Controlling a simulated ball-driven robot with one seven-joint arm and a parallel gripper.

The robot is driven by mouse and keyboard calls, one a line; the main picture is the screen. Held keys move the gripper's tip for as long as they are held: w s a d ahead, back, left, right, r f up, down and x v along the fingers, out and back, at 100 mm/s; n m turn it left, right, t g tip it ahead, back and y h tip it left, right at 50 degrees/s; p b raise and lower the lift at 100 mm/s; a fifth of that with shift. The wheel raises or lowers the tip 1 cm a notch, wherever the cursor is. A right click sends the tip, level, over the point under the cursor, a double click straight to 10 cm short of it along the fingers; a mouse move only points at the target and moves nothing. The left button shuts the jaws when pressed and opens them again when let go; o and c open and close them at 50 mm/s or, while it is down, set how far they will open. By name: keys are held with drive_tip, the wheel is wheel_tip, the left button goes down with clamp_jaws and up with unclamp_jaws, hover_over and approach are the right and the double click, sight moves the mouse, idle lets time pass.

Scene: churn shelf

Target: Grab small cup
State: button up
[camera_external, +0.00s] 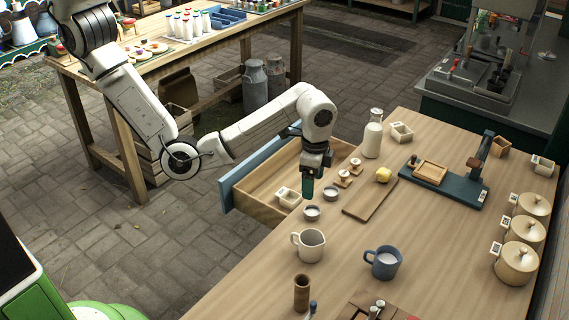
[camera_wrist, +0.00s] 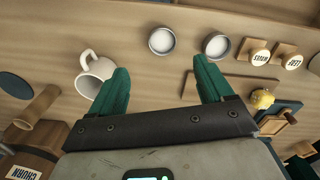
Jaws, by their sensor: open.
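My gripper (camera_external: 308,192) points down over the near left edge of the wooden table, above the open drawer's right side. Its green fingers stand wide apart and empty in the wrist view (camera_wrist: 162,75). Two small round cups with pale insides sit on the table close to it: the nearer one (camera_external: 311,213) and the farther one (camera_external: 331,193). Both also show beyond the fingertips in the wrist view, one to the left (camera_wrist: 161,41) and one to the right (camera_wrist: 215,46). A cream mug (camera_external: 309,246) and a blue mug (camera_external: 383,263) stand nearer the camera. Nothing is held.
Two wooden stamps (camera_external: 343,178), a board (camera_external: 369,200) with yellow butter (camera_external: 383,175) and a milk bottle (camera_external: 373,137) stand close by. A wooden tube (camera_external: 301,293) stands at the front. The table's middle right is clear.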

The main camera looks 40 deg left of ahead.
drive_tip(key=b, duration=0.6)
hover_over(312, 213)
wheel_tip(312, 213, down, 6)
drive_tip(key=shift+s+f, duration=0.15)
drive_tip(key=shift+f, duration=2.1)
drive_tip(key=shift+c, duration=0.4)
drive_tip(key=c, duration=1)
